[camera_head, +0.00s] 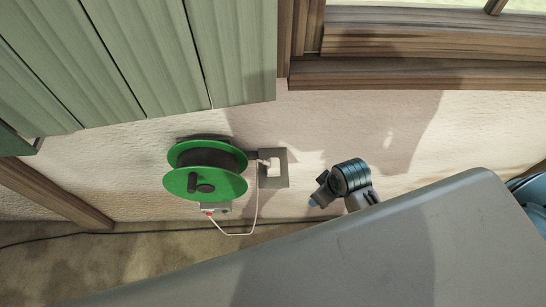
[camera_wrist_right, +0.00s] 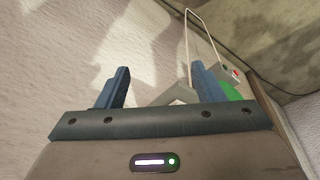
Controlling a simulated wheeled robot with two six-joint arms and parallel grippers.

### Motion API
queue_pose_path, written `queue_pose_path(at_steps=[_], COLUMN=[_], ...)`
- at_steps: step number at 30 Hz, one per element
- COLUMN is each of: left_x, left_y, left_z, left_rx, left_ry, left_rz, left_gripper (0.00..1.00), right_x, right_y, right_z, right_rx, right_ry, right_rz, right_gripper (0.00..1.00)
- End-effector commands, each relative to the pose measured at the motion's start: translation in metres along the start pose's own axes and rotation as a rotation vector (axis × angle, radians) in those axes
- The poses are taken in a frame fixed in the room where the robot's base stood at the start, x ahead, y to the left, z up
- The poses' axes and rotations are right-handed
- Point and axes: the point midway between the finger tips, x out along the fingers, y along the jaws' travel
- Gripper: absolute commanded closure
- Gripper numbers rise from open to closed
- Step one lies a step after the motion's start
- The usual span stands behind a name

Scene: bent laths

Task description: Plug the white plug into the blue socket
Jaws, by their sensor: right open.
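My right gripper (camera_head: 313,202) is open and empty, in front of the wall to the right of the grey bracket plate (camera_head: 279,180). A thin white cord (camera_head: 255,215) runs from beside the plate down to a small box (camera_head: 222,210) under the green reel, ending near a red spot there. In the wrist view the cord (camera_wrist_right: 187,35) loops behind the right-hand finger. The white plug and the blue socket are too small or hidden to make out. My left gripper is not in view.
The green cable reel (camera_head: 207,184) is mounted on the pale wall (camera_head: 330,130). A green shutter (camera_head: 150,50) and a wooden window sill (camera_head: 420,74) are above. A dark cable (camera_head: 60,238) runs along the wall's foot. Wall between plate and gripper is clear.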

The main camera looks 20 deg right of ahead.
Motion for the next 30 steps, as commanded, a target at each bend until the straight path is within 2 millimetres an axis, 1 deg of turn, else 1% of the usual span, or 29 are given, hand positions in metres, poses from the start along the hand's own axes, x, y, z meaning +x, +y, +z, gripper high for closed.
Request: queue_pose_path(at_steps=[1, 5, 9, 12, 15, 18, 21, 30], left_x=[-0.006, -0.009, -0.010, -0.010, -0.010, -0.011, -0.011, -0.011], left_y=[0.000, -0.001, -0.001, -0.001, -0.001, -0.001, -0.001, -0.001], left_z=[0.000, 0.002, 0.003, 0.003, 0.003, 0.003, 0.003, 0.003], left_rx=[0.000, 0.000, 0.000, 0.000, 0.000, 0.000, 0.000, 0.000], left_ry=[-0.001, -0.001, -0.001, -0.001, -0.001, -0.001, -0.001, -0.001], left_rz=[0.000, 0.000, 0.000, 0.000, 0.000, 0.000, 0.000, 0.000], left_gripper=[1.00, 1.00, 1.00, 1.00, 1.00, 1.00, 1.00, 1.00], right_x=[-0.006, -0.002, 0.005, 0.009, 0.010, 0.011, 0.011, 0.011], right_y=[0.001, 0.001, 0.000, -0.001, -0.002, -0.002, -0.003, -0.003], right_z=[-0.019, -0.059, -0.105, -0.131, -0.151, -0.162, -0.167, -0.167], right_rx=[-0.065, -0.267, -0.486, -0.616, -0.711, -0.770, -0.798, -0.802], right_ry=[0.009, 0.029, 0.068, 0.101, 0.130, 0.149, 0.157, 0.159], right_rz=[-0.028, -0.110, -0.199, -0.249, -0.283, -0.304, -0.314, -0.314], right_gripper=[0.38, 0.38, 0.38, 0.38, 0.38, 0.38, 0.38, 0.38])
